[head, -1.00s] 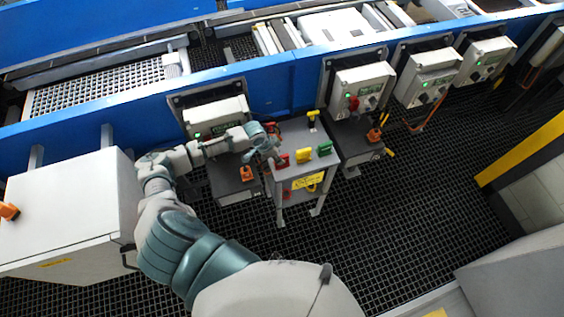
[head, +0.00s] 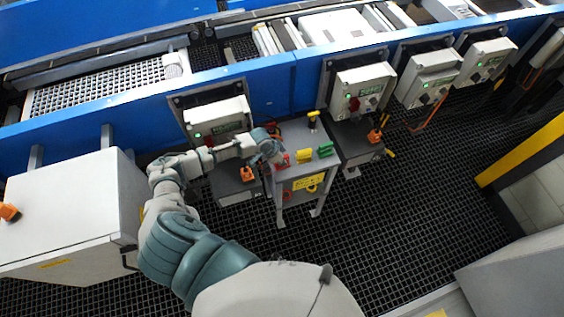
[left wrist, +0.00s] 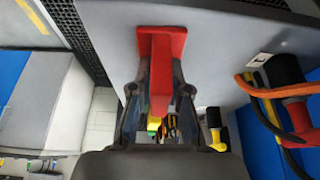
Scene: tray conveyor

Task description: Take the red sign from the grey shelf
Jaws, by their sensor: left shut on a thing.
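The red sign (head: 282,160) is at the left part of the top of the grey shelf (head: 288,133). My left gripper (head: 276,158) is at the sign and partly covers it in the head view. In the left wrist view the red sign (left wrist: 161,70) stands between the two dark fingers of my left gripper (left wrist: 157,105), which are shut on it. Its wider red base shows beyond the fingertips, close to a grey surface; I cannot tell whether it touches. My right gripper is not in view.
A yellow sign (head: 304,156) and a green sign (head: 325,150) stand to the right on the shelf. Control boxes line the blue conveyor (head: 270,75) behind. A white cabinet (head: 65,205) stands at left. The grating floor at right is clear.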

